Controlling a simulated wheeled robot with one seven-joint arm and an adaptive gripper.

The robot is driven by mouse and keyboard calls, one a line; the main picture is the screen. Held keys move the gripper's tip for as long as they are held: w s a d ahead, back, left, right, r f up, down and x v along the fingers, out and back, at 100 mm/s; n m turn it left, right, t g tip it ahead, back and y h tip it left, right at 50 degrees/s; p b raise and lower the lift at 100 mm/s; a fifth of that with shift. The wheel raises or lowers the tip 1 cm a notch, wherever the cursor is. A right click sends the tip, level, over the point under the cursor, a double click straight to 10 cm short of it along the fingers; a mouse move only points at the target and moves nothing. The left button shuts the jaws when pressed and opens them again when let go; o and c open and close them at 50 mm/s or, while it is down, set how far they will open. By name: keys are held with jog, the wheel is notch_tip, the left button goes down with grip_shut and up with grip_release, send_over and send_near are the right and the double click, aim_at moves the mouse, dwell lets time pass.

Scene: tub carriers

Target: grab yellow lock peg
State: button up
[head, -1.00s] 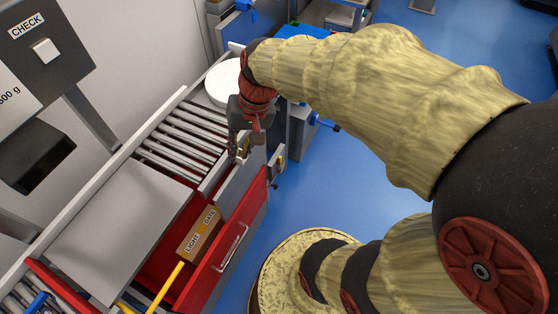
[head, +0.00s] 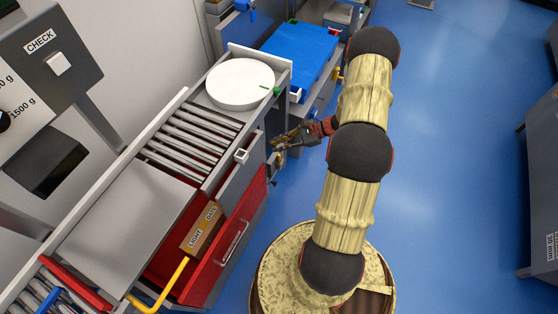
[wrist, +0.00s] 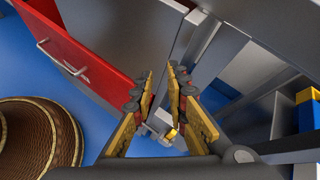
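The yellow lock peg (wrist: 171,133) shows in the wrist view as a small yellow piece on a pale metal fitting, seen between my two fingers. In the head view, its grey bracket (head: 274,171) is on the conveyor's aisle side, beside the red drawer; my fingers largely hide the peg there. My gripper (head: 278,141) is close by, reaching left toward the conveyor side. In the wrist view, my gripper (wrist: 161,72) has its yellow-padded fingers apart, with nothing held between them. I cannot tell whether a finger touches the peg.
The red drawer (head: 226,255) stands open with a cardboard box (head: 201,229) in it. A white round tub lid (head: 240,82) is on the conveyor above the rollers (head: 190,135). A blue tub (head: 300,55) stands behind.

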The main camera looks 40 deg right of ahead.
aim_at(279, 161)
jog(key=s+d+f+m+t+h+p, duration=0.1)
jog(key=s+d+f+m+t+h, duration=0.1)
jog(key=d+f+m, duration=0.35)
jog(key=s+d+f+m+t+h, duration=0.1)
jog(key=d+f+m+t+h, duration=0.15)
jog(key=f, duration=0.65)
jog(key=b+x, duration=0.2)
jog(key=x, duration=0.5)
jog(key=shift+f+m+b, duration=0.3)
jog(key=shift+b, duration=0.1)
jog(key=shift+y, duration=0.25)
grip_shut()
